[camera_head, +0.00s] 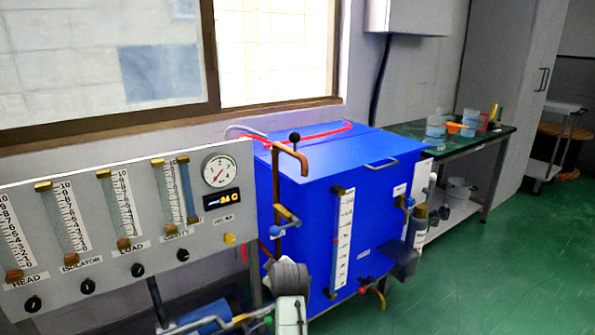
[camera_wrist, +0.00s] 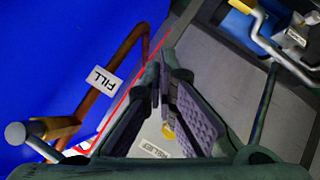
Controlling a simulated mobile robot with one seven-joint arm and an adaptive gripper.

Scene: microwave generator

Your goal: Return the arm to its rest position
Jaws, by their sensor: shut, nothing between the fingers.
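In the wrist view, my gripper (camera_wrist: 162,82) is shut and empty, with its dark fingers together. Its fingertips show in front of the gap between a blue cabinet and a grey panel. I cannot tell whether they touch anything. A copper pipe with a white FILL tag (camera_wrist: 103,80) runs up beside the fingers on the left. In the head view, part of my arm (camera_head: 290,285) rises at the bottom centre, in front of the blue cabinet (camera_head: 315,220). The gripper fingers cannot be made out there.
The grey gauge panel (camera_head: 95,205) stands at left, with flow tubes, knobs and a round gauge (camera_head: 219,170). Pipes and valves stick out from the cabinet's front. A green-topped table (camera_head: 480,143) with bottles stands behind right. The green floor (camera_head: 500,260) at right is clear.

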